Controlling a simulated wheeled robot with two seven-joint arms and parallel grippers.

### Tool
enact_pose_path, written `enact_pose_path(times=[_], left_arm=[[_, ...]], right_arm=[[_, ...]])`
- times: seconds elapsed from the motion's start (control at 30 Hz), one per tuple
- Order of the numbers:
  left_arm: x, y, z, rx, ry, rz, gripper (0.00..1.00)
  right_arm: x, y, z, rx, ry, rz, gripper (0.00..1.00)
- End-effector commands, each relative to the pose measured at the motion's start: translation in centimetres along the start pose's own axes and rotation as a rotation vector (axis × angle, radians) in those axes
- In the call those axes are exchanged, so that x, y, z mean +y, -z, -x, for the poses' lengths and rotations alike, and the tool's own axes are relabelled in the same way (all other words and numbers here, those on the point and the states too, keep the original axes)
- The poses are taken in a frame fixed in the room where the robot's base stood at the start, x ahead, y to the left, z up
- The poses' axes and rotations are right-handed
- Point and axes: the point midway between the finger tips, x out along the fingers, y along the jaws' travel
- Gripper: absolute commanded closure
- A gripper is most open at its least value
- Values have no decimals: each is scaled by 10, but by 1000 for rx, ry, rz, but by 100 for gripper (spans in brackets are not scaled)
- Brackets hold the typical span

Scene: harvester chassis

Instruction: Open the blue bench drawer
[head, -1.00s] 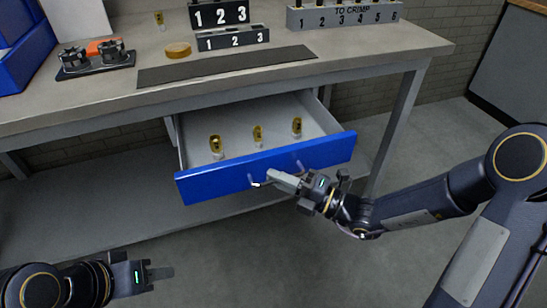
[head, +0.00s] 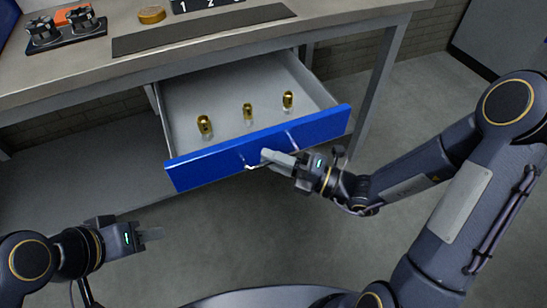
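The blue bench drawer (head: 185,172) is pulled well out from under the bench, its pale inside open to view. Its bar handle (head: 250,165) is on the blue front, partly hidden by my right gripper. My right gripper (head: 272,158) is at the middle of this handle, and its fingers look closed on the bar. Several small yellow-topped pieces stand in the drawer, including one at the left (head: 204,127), one in the middle (head: 247,112) and one at the right (head: 288,99). My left gripper (head: 152,234) is empty, low at the left, apart from the drawer; its finger gap is unclear.
The bench top (head: 80,80) is above the drawer, with a dark strip (head: 200,30), a round yellow piece (head: 151,14) and a black fixture (head: 65,28) on it. A bench leg (head: 378,85) stands right of the drawer. The floor in front is clear.

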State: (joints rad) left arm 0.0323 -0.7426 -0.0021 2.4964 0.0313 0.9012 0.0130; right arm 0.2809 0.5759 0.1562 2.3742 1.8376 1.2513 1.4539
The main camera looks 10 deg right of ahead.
Motion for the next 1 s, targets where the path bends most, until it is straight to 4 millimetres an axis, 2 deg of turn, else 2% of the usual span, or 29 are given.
enact_pose_path(times=[0.07, 0.4, 0.8, 1.0], left_arm=[[0, 0, 0, 0, 0, 0, 64], [0, 1, 1, 0, 0, 0, 64], [5, 6, 11, 0, 0, 0, 64], [6, 6, 12, 0, 0, 0, 64]], right_arm=[[0, 0, 0, 0, 0, 0, 68], [0, -1, 4, -1, 1, 0, 68], [1, -1, 66, -5, 1, 0, 68], [0, 0, 78, -1, 0, 0, 68]])
